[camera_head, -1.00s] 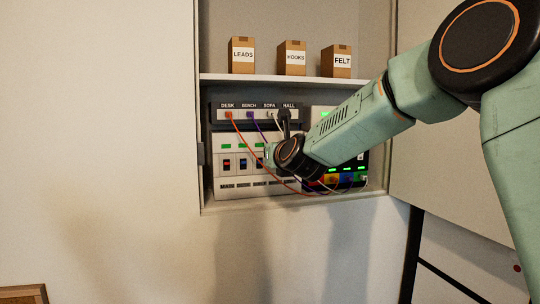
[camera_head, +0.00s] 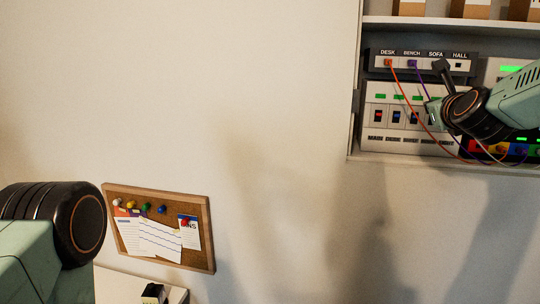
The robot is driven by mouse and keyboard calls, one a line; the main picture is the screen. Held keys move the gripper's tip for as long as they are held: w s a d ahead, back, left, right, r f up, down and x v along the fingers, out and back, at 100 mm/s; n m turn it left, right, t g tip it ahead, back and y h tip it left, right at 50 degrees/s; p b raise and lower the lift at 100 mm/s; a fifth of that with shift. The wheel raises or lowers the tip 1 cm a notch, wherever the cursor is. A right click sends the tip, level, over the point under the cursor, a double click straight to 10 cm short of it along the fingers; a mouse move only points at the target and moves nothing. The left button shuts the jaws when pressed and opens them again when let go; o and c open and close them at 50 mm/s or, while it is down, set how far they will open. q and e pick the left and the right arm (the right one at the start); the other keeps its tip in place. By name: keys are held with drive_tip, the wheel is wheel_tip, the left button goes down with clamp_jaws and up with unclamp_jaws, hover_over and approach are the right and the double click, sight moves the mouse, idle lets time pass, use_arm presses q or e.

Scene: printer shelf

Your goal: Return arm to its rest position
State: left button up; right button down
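My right arm comes in from the right edge. Its dark wrist is in front of the cabinet panel (camera_head: 372,140), below the sockets. The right gripper (camera_head: 440,88) is small and partly hidden by the wrist; a dark finger points up in front of the row near SOFA. I cannot tell whether it is open or shut. An orange cable (camera_head: 404,96) and a purple cable (camera_head: 419,80) hang from the DESK and BENCH sockets. The HALL socket (camera_head: 459,66) shows uncovered. At lower left a green and black part of my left arm shows; its gripper is out of view.
Cardboard boxes (camera_head: 470,9) stand on the upper shelf. Coloured blocks (camera_head: 500,149) sit at the panel's lower right. A cork board (camera_head: 199,258) with papers and pins is at lower left, above a white surface (camera_head: 120,285). The wall between is bare.

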drive_tip(key=s+a+f+n+g+y+b, duration=0.1)
drive_tip(key=s+a+f+n+g+b, duration=0.25)
drive_tip(key=f+n, duration=0.8)
drive_tip(key=s+a+f+n+g+y+b, duration=0.15)
drive_tip(key=s+a+f+n, duration=0.35)
drive_tip(key=f, duration=1.2)
drive_tip(key=s+a+f+n+g+y+b, duration=0.1)
drive_tip(key=s+a+f+n+g+b, duration=0.15)
drive_tip(key=s+f+n, duration=0.85)
use_arm(q)
wheel_tip(320, 180, down, 22)
drive_tip(key=b, duration=1.4)
use_arm(e)
drive_tip(key=s+a+f+n+g, duration=0.2)
drive_tip(key=s+f+n+g, duration=0.1)
drive_tip(key=s+f, duration=1.2)
drive_tip(key=s+a+f+n+g, duration=0.3)
drive_tip(key=s+f+g, duration=0.3)
drive_tip(key=s+f, duration=1)
wheel_tip(320, 180, down, 7)
drive_tip(key=shift+a+r+y, duration=0.1)
drive_tip(key=shift+a+y, duration=0.25)
drive_tip(key=shift+y, duration=0.1)
drive_tip(key=shift+s, duration=0.1)
use_arm(q)
drive_tip(key=shift+w, duration=0.1)
drive_tip(key=shift+c, duration=0.3)
